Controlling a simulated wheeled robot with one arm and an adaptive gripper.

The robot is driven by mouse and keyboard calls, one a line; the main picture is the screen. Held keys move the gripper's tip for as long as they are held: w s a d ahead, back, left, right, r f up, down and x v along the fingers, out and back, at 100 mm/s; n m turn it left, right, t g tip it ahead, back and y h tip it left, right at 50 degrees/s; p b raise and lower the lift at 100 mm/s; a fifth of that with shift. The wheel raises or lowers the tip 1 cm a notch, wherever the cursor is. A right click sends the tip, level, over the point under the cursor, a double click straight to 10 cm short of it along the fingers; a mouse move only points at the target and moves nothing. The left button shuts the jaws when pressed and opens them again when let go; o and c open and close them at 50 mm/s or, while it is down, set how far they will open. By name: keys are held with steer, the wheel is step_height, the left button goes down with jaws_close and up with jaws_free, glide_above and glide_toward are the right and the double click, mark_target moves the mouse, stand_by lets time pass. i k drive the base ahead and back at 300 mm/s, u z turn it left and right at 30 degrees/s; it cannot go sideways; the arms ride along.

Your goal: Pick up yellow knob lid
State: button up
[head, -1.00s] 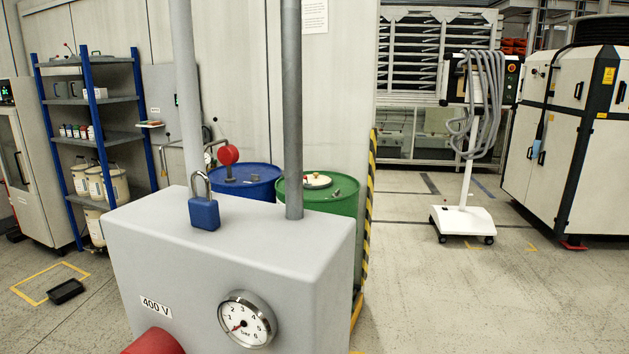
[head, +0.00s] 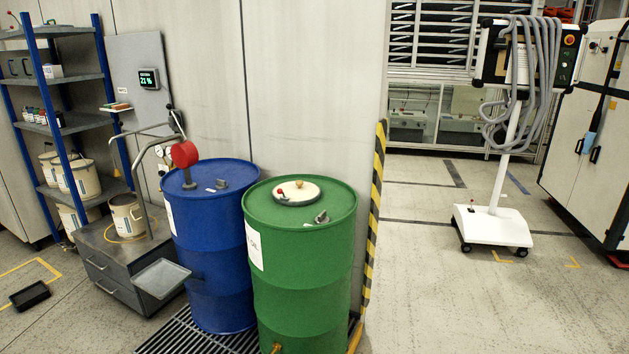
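A round cream-coloured lid (head: 310,195) with a small yellow knob (head: 299,184) at its middle lies on top of the green drum (head: 300,265). A small red-tipped part (head: 280,193) sits at the lid's left edge. A grey metal fitting (head: 321,218) is on the drum top, to the right of and nearer than the lid. My gripper is not in view.
A blue drum (head: 210,260) with a red round pump part (head: 185,154) stands close left of the green drum. A grey drawer cabinet (head: 118,255) and tray (head: 160,278) are farther left. A striped post (head: 375,200) borders the right; open floor (head: 440,290) lies beyond.

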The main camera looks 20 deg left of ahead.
mark_target(300, 193)
steer(key=i, duration=1.75)
steer(key=u, duration=1.25)
steer(key=i, duration=0.5)
steer(key=u, duration=1.85)
steer(key=i, duration=0.3)
steer(key=z, duration=0.05)
